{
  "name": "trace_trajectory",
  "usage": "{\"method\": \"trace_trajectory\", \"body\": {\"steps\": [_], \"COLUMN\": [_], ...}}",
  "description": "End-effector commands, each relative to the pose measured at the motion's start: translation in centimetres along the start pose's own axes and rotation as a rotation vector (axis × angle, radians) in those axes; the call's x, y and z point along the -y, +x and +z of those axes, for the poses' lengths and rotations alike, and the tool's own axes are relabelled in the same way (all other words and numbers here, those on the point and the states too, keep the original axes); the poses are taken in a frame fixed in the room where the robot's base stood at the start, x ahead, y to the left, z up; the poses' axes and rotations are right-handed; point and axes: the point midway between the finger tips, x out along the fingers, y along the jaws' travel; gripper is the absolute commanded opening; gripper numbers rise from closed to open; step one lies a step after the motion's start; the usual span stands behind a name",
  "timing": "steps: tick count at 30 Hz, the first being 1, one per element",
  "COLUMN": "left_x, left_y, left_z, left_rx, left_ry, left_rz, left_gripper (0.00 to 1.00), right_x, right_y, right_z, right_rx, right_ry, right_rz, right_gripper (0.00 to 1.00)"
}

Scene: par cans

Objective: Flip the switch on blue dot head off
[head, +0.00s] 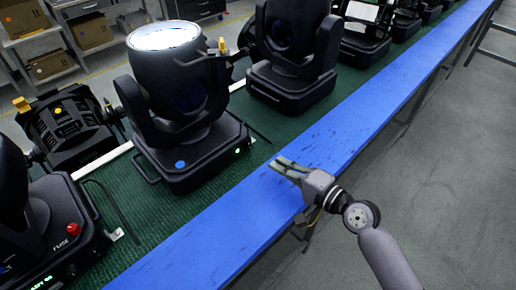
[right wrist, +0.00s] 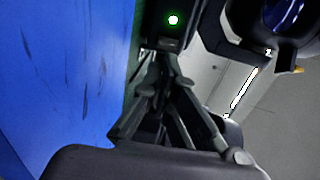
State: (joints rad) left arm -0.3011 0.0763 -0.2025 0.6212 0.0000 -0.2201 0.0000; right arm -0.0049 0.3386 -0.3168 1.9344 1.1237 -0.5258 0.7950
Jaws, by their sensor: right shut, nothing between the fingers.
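The head with the blue dot (head: 180,164) is a black moving-head light (head: 160,95) on the green belt, with its round lens glowing white. A small green light (head: 237,151) glows on the side of its base facing the blue edge. The green light also shows at the top of the right wrist view (right wrist: 173,20). My right gripper (head: 281,165) is shut and empty, over the blue edge, to the right of the base and apart from it in the head view. In the right wrist view its fingertips (right wrist: 163,62) point toward the base below the green light. The switch's lever cannot be made out.
A similar black head (head: 292,55) stands behind to the right, with several more beyond. A unit with a red knob (head: 73,229) is at the lower left, and a yellow-dotted lamp (head: 65,125) at the left. The blue edge strip (head: 215,235) is clear.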

Motion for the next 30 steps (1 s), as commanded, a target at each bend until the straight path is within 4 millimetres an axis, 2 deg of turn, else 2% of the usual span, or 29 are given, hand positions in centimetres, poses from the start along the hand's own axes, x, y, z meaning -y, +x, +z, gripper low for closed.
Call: {"method": "trace_trajectory", "body": {"steps": [1,6,12,18,30], "left_x": [0.2,0.4,0.5,0.5,0.5], "left_y": [-0.6,-1.3,-1.8,-1.9,-1.7], "left_z": [0.0,0.0,-0.1,-0.1,-0.1], "left_rx": [0.001,0.002,0.002,0.002,0.002], "left_ry": [0.001,0.001,-0.001,-0.001,-0.002], "left_rz": [-0.002,-0.005,-0.005,-0.006,-0.006], "left_gripper": [0.40,0.40,0.40,0.40,0.40], "right_x": [0.4,0.3,0.1,0.0,-0.1], "right_y": [1.3,4.8,7.4,8.5,8.6], "right_z": [-0.1,0.0,0.0,0.0,0.0], "right_rx": [-0.001,0.001,0.000,-0.001,-0.001], "right_ry": [0.003,0.001,0.001,0.000,0.000], "right_rz": [-0.003,-0.001,0.000,0.000,-0.002], "right_gripper": [0.00,0.00,0.00,0.00,0.00]}}
